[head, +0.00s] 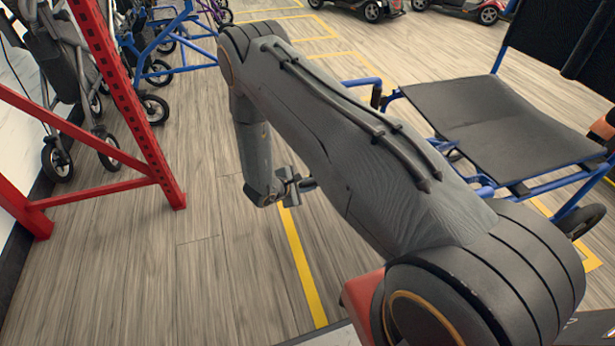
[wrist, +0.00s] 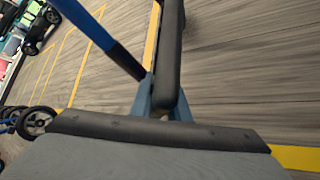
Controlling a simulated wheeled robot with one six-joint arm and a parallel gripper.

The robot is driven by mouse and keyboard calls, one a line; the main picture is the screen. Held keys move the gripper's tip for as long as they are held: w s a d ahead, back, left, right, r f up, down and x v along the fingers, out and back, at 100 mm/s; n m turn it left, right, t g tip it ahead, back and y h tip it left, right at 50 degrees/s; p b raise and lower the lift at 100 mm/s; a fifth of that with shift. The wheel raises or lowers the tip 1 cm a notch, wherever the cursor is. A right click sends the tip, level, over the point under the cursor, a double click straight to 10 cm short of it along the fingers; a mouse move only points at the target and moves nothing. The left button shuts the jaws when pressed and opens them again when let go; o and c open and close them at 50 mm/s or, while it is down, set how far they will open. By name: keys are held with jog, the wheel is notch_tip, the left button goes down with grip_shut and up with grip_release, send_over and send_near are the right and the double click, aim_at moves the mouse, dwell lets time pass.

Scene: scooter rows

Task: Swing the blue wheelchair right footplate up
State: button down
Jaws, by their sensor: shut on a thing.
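The blue wheelchair (head: 490,115) stands at the right in the head view, with a blue tube frame and a dark seat. My gripper (head: 288,190) is low over the floor in front of it, partly hidden by my arm. In the wrist view, my gripper (wrist: 164,101) has its blue-grey fingers on either side of a black, narrow plate seen nearly edge-on, which looks like the right footplate (wrist: 170,50). The fingers are shut on its near end. A blue tube with a black lower part (wrist: 95,30) runs down beside it. The footplate's hinge is not clear.
A red metal rack (head: 125,100) stands at the left, with walkers (head: 65,80) behind it. Scooters (head: 370,8) are parked at the back. Wood-look floor with yellow lines (head: 303,265) is clear between the rack and my arm.

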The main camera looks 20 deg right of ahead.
jog(key=shift+a, duration=0.1)
dwell(0.3)
jog(key=c, duration=1.8)
grip_release()
jog(key=shift+o, duration=0.6)
jog(key=p+v, duration=0.2)
jog(key=v, duration=0.5)
jog(key=shift+a+r, duration=0.15)
jog(key=shift+r, duration=0.15)
jog(key=shift+s, duration=0.1)
jog(key=p+v, duration=0.4)
jog(key=v, duration=0.5)
jog(key=shift+s+f, duration=0.2)
